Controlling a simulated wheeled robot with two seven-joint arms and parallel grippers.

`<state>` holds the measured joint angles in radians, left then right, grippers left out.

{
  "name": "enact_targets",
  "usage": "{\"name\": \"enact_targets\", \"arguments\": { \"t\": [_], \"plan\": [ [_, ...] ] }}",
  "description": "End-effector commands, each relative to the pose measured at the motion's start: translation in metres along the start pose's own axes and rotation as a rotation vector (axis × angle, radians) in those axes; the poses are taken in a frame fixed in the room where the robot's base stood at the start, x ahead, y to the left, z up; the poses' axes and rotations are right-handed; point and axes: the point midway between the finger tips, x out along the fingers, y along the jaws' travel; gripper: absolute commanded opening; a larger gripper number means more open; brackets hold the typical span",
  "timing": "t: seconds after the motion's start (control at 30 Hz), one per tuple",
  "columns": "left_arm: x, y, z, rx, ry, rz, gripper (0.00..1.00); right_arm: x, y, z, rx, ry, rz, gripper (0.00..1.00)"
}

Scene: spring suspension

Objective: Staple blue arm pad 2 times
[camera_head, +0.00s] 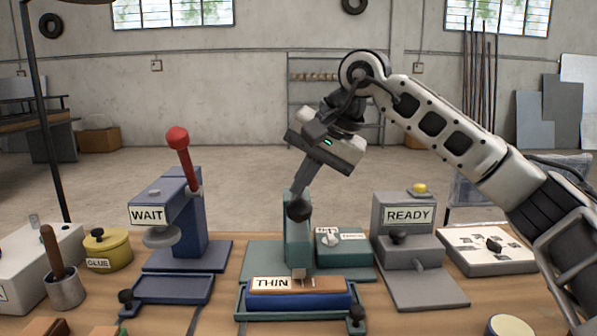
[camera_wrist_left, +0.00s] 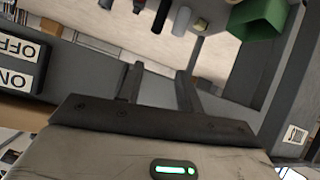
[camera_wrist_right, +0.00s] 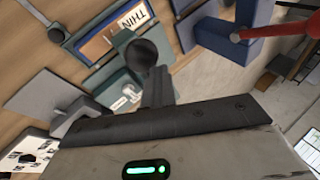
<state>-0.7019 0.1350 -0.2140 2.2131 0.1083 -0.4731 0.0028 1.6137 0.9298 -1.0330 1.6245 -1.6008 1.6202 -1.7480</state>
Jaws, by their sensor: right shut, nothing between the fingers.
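The blue arm pad (camera_head: 300,299) lies in a green tray (camera_head: 240,312) at the front middle, with a brown top layer (camera_head: 330,285) and a THIN label. It also shows in the right wrist view, with its brown top (camera_wrist_right: 97,46). A green stapler (camera_head: 298,240) stands behind it, its head over the pad's top. Its dark knob (camera_head: 299,209) is at the upper front. My right gripper (camera_head: 298,198) is shut and empty, its fingertips at the knob; I cannot tell if they touch. My left gripper (camera_wrist_left: 158,82) is open and empty, away from the head view.
A blue press (camera_head: 190,215) with a red-knobbed lever and a WAIT sign stands left. A grey READY station (camera_head: 404,230) stands right. A small green box (camera_head: 344,243) with a switch is beside the stapler. A yellow tin (camera_head: 108,252) and a brush pot (camera_head: 66,292) are at left.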

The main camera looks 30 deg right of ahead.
Motion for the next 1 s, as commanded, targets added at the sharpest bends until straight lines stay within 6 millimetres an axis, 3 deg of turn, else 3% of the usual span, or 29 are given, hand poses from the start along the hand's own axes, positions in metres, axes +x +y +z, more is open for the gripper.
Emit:
{"name": "enact_targets", "arguments": {
  "t": [0.47,1.0],
  "plan": [
    [-0.012,0.005,-0.020,0.023,0.038,0.007,0.36,0.001,0.001,0.002,-0.002,-0.005,0.004,0.00],
    [-0.021,0.006,-0.036,0.006,0.006,0.001,0.36,-0.024,-0.017,-0.016,0.001,-0.004,0.004,0.00]
  ]
}}
